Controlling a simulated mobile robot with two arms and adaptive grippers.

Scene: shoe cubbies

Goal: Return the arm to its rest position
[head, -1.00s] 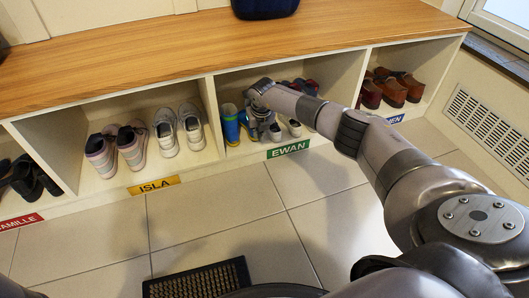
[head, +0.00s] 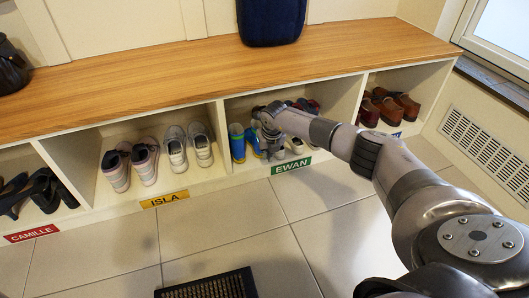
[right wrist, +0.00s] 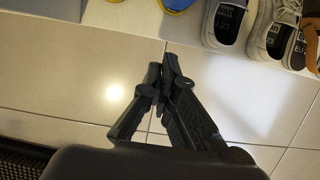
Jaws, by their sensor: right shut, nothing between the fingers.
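My right arm reaches from the lower right toward the cubby labelled EWAN. My right gripper (head: 272,150) points down in front of that cubby's opening. In the right wrist view its fingers (right wrist: 168,58) are closed together with nothing between them, over bare floor tiles. The fingers look apart from the shoes at the top of that view. My left gripper is in neither current view.
The EWAN cubby holds blue-and-yellow boots (head: 237,142) and grey shoes (right wrist: 272,28), partly hidden by my arm. Pink-and-grey and pale shoes (head: 174,148) stand in the ISLA cubby. The wooden bench top (head: 150,75) lies above. A dark mat (head: 210,285) lies on open floor.

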